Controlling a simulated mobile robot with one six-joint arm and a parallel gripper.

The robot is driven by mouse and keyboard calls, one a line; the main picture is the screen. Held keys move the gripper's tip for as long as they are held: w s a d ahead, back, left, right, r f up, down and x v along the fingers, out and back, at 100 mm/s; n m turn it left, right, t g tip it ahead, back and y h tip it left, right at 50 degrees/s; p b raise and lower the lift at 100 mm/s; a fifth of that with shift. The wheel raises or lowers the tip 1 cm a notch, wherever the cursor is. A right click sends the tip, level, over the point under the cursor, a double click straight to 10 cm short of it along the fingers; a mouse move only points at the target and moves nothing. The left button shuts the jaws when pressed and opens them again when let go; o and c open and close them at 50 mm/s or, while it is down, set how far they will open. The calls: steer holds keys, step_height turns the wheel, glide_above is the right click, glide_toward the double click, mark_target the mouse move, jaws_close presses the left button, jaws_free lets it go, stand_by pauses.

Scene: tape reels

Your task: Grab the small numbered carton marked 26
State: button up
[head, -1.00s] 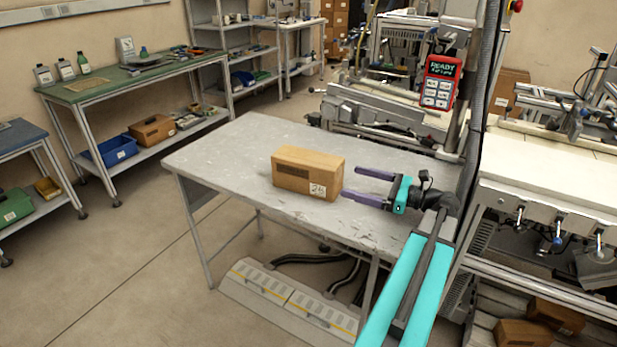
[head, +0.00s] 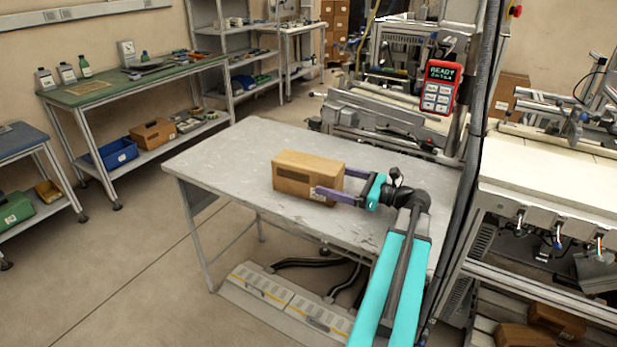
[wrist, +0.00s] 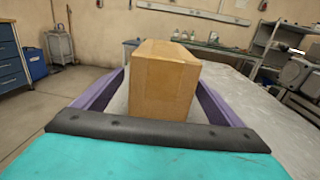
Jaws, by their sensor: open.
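The small brown carton (head: 300,178) stands on the grey worktable (head: 225,150) in the head view. Its number label is now mostly hidden behind a finger; the earlier head frame shows it as 26 or similar. My gripper (head: 329,181) is open, with its purple fingers on either side of the carton's right end. In the wrist view the carton (wrist: 163,82) sits between the two spread fingers (wrist: 160,95), with a visible gap on the left. I cannot tell whether the right finger touches it.
The worktable is otherwise bare around the carton. A machine with a red handheld panel (head: 439,87) stands behind it on the right. A green-topped bench (head: 110,92) with bottles and bins is at the left, with open floor between.

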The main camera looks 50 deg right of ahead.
mark_target(316, 175)
steer(key=shift+w+a, duration=0.15)
steer(key=shift+w, duration=0.3)
steer(key=shift+x, duration=2.55)
steer(key=c, duration=1.6)
steer(key=shift+o, duration=0.2)
steer(key=shift+r, duration=0.1)
